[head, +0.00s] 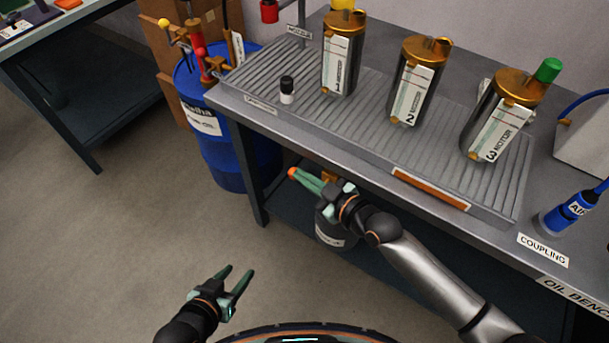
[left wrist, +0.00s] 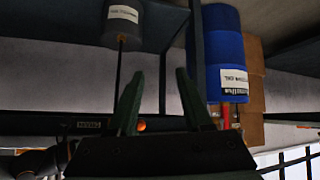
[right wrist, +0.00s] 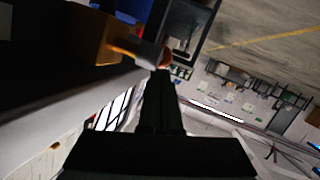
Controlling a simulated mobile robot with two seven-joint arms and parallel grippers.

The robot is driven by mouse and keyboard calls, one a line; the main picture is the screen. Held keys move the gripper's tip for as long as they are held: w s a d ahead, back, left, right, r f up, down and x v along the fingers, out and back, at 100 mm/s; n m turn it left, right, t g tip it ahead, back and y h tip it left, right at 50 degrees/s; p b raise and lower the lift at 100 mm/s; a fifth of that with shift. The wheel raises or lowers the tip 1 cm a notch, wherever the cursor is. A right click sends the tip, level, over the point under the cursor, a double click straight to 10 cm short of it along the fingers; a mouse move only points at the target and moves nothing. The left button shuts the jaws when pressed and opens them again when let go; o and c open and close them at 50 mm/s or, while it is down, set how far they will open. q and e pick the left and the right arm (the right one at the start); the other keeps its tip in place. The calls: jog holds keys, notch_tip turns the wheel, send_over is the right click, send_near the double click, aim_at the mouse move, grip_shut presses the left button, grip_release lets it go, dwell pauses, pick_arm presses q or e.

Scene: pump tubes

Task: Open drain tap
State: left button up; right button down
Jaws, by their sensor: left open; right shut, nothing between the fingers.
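The drain tap shows as a brass body (head: 328,176) under the bench's front edge, partly hidden by my right gripper. In the right wrist view the brass body (right wrist: 92,40) carries a grey lever with an orange end (right wrist: 165,60). My right gripper (head: 294,175) is shut and empty; its fingertips (right wrist: 159,75) are right at the lever's orange end. I cannot tell whether they touch. The orange end (left wrist: 141,126) also shows in the left wrist view. My left gripper (head: 238,270) is open and empty, low over the floor, away from the tap.
A grey drain container (head: 334,232) stands below the tap. A blue drum (head: 215,135) stands left of the bench. Several brass-topped motor cylinders (head: 343,55) and a small black-capped bottle (head: 287,90) stand on the ribbed tray (head: 370,140). The floor at left (head: 90,240) is clear.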

jog(key=shift+p, duration=0.75)
